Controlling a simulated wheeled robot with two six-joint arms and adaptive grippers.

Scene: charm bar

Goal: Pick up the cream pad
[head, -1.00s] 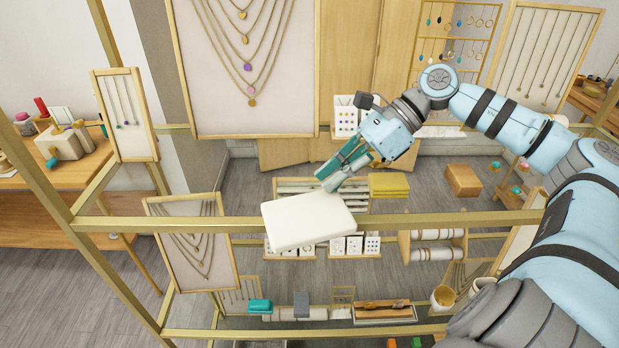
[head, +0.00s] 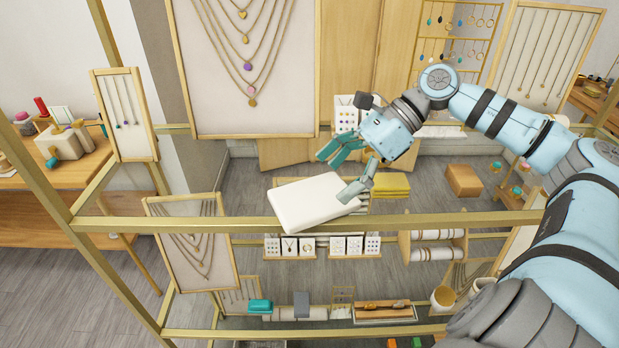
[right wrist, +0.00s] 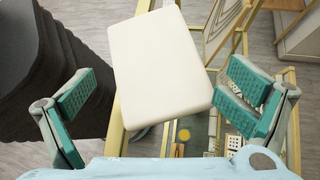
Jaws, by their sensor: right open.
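The cream pad (head: 308,203) is a pale, flat block with rounded corners, near the brass rail in the middle of the head view. It lies turned at an angle, and I cannot tell what supports it. My right gripper (head: 345,170) is open at the pad's upper right, with one finger above the pad and the other by its right corner. In the right wrist view the cream pad (right wrist: 165,65) shows ahead, between the spread fingers of the right gripper (right wrist: 165,105). I see no grip on it. My left gripper is not in view.
A brass rail (head: 440,221) runs across the front of the pad. Necklace boards (head: 193,243) stand at left and behind. Yellow folded cloths (head: 388,185) and earring card racks (head: 350,246) are close by. A dark stepped shape (right wrist: 45,70) fills the wrist view's left side.

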